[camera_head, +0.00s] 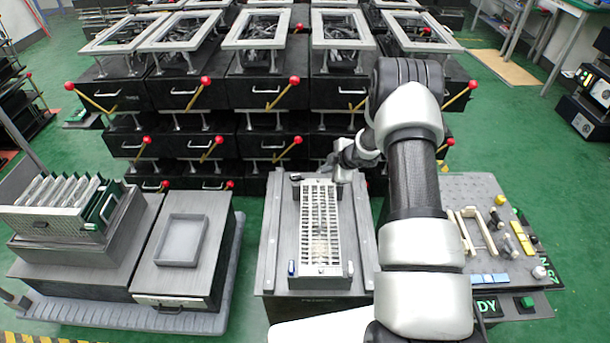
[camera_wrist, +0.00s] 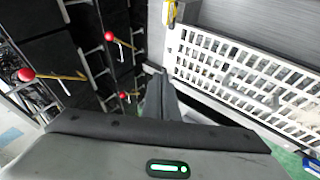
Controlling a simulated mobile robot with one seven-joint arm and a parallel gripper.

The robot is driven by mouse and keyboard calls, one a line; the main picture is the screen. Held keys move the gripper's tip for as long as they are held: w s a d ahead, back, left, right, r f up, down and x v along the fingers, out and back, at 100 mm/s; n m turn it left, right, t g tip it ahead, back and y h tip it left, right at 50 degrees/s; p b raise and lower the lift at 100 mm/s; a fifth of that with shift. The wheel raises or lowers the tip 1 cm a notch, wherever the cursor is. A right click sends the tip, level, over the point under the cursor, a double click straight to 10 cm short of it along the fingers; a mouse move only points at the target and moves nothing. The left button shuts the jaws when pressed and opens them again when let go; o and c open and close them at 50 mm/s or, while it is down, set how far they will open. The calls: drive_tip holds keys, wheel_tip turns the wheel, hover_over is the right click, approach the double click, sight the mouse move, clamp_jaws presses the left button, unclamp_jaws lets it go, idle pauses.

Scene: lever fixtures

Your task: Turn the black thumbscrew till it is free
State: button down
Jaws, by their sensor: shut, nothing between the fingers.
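The fixture (camera_head: 283,240) is a grey block with a white slotted grid panel (camera_head: 320,225) on top. A small dark knob (camera_head: 296,177) shows at its far left corner; it is too small to tell whether this is the black thumbscrew. My gripper (camera_head: 338,172) is over the far right corner of the fixture, partly hidden by my arm. In the wrist view its fingers (camera_wrist: 158,86) are together and empty, beside the edge of the white panel (camera_wrist: 250,70). No black thumbscrew shows clearly there, and contact cannot be told.
Black boxes with red-ball levers (camera_head: 294,80) stand behind the fixture. A grey tray (camera_head: 182,240) is on the left and a board with small parts (camera_head: 490,225) is on the right.

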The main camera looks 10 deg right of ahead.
drive_tip(key=s+a+g+y, duration=0.1)
drive_tip(key=s+a, duration=0.2)
drive_tip(key=b, duration=0.2)
approach(305, 187)
drive_tip(key=a+f, duration=0.1)
drive_tip(key=f, duration=0.1)
drive_tip(key=w+a+f, duration=0.1)
drive_tip(key=a+f, duration=0.1)
drive_tip(key=shift+w+a+f, duration=0.15)
drive_tip(key=shift+w+a, duration=0.05)
drive_tip(key=shift+a, duration=0.15)
drive_tip(key=w, duration=0.2)
drive_tip(key=shift+w+d+r, duration=0.15)
drive_tip(key=shift+w+r, duration=0.1)
drive_tip(key=shift+w+r+b, duration=0.1)
drive_tip(key=shift+w+b, duration=0.2)
drive_tip(key=shift+w, duration=0.35)
